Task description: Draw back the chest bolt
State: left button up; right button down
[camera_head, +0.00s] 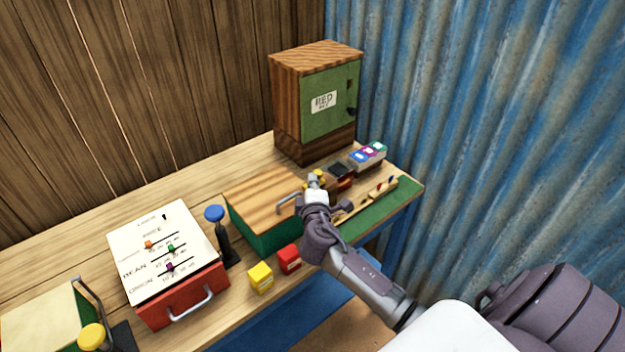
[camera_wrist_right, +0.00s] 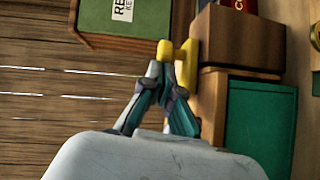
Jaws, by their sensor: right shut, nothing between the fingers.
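The chest (camera_head: 262,200) has a wooden lid, green sides and a grey handle, and stands mid-bench; a green panel framed in wood, probably its side, shows in the right wrist view (camera_wrist_right: 258,125). My right gripper (camera_head: 314,181) is at the chest's right far corner, shut and empty. In the right wrist view its fingertips (camera_wrist_right: 160,72) meet beside a yellow knobbed piece (camera_wrist_right: 179,62), which also shows just behind the gripper in the head view (camera_head: 321,174). I cannot tell whether this piece is the bolt, or whether the fingers touch it. My left gripper is out of view.
A green-doored cabinet (camera_head: 327,92) stands at the back. A white panel with sliders (camera_head: 160,250) on a red drawer, a blue-knobbed lever (camera_head: 215,214), and yellow (camera_head: 260,278) and red (camera_head: 289,260) boxes stand left and in front. A green mat (camera_head: 380,209) lies right.

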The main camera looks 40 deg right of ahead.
jog(key=d, duration=0.4)
jog(key=shift+w, duration=0.1)
jog(key=shift+r, duration=0.1)
dwell(0.3)
jog(key=f+v, duration=0.1)
jog(key=v, duration=0.7)
jog(key=shift+r, duration=0.4)
jog(key=shift+a, duration=0.1)
